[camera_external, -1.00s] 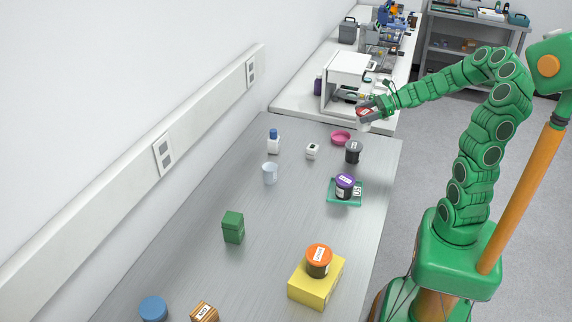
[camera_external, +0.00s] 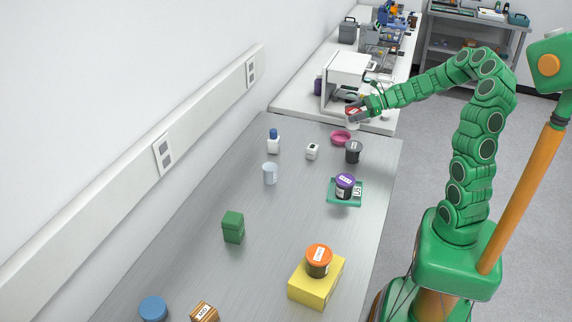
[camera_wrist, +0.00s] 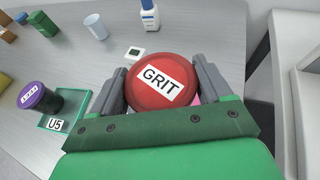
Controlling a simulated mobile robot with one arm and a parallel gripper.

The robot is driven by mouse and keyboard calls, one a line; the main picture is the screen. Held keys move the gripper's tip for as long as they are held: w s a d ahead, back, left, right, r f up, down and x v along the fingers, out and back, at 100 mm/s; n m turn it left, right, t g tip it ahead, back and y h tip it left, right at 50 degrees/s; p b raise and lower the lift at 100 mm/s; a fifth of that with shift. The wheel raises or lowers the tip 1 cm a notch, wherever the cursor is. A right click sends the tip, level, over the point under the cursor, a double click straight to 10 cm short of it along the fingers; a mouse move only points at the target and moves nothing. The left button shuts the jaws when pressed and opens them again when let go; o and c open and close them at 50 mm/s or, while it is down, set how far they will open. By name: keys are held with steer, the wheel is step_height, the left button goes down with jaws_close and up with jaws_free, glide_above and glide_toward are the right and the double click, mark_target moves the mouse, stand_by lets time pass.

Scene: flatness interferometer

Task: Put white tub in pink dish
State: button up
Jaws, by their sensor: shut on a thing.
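My gripper (camera_external: 357,112) is shut on the white tub (camera_external: 352,124), which has a red lid. In the wrist view the lid (camera_wrist: 160,79) reads GRIT and sits between the two grey fingers, hiding the tub's body. The pink dish (camera_external: 341,137) is on the far end of the grey table. The tub is held above the table, close to the dish and slightly right of it in the external view. In the wrist view only slivers of pink show beside the lid, so most of the dish is hidden.
A dark jar (camera_external: 353,153) stands just in front of the dish. A small white block (camera_external: 312,151) and a blue-capped bottle (camera_external: 273,142) are to its left. A purple-lidded jar (camera_external: 345,183) sits on a green tray (camera_external: 345,203). A white bench with equipment (camera_external: 347,80) adjoins behind.

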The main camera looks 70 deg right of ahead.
steer(key=shift+w+d+f, duration=0.45)
steer(key=shift+w+f, duration=0.35)
steer(key=shift+f, duration=0.3)
steer(key=shift+w+d+f, duration=0.5)
steer(key=shift+w+f, duration=0.35)
steer(key=shift+f, duration=0.2)
steer(key=shift+w+d+f, duration=0.45)
steer(key=shift+w+f, duration=0.35)
steer(key=shift+f, duration=1.75)
steer(key=o, duration=1.1)
steer(key=shift+f, duration=0.1)
steer(key=shift+o, duration=0.2)
